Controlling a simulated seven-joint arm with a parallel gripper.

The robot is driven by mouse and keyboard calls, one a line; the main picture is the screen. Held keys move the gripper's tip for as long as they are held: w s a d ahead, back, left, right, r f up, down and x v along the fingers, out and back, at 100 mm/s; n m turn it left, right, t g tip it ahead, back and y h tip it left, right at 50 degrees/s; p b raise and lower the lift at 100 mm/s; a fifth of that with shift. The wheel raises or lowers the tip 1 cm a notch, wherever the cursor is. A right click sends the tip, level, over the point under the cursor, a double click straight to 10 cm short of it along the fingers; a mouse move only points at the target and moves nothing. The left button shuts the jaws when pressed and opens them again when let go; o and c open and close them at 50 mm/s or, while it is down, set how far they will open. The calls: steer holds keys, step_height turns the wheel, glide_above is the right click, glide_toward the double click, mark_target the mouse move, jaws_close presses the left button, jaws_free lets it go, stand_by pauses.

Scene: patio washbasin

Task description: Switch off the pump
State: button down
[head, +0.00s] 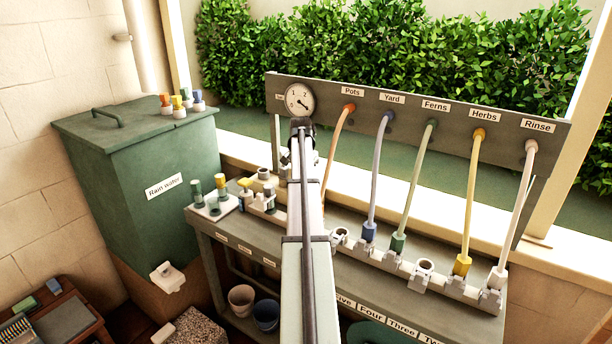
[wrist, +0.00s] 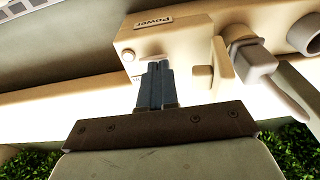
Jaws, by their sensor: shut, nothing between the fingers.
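In the wrist view, a cream box (wrist: 185,45) carries a label reading "Power" (wrist: 152,24). A small round knob or lamp (wrist: 128,55) sits near its left edge and a pale button-like part (wrist: 203,76) to the right. My gripper (wrist: 157,66) is shut and empty, its fingertips in front of the box's face, over a small slot or switch area they mostly hide. I cannot tell whether they touch it. In the head view my arm hides the fingers and the box. No part is clearly marked as the pump. A round dial (head: 300,99) stands just above my wrist.
In the wrist view a grey plug with a cable (wrist: 255,60) sits beside the box. In the head view, coloured hoses hang from a labelled board (head: 420,103) to connectors on the bench (head: 390,305). A green rain water tank (head: 150,165) stands left.

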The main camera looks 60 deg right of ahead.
steer(key=shift+s+a+f+h, duration=0.1)
steer(key=shift+a+f+h, duration=0.25)
steer(key=shift+a+h, duration=0.2)
steer(key=shift+d, duration=0.3)
steer(key=shift+d+r, duration=0.1)
steer(key=shift+d, duration=0.05)
steer(key=shift+d+r, duration=0.2)
steer(key=shift+d, duration=0.4)
steer(key=a+r, duration=0.5)
steer(key=r, duration=0.3)
steer(key=a+r, duration=0.5)
steer(key=r, duration=0.4)
steer(key=shift+r, duration=0.15)
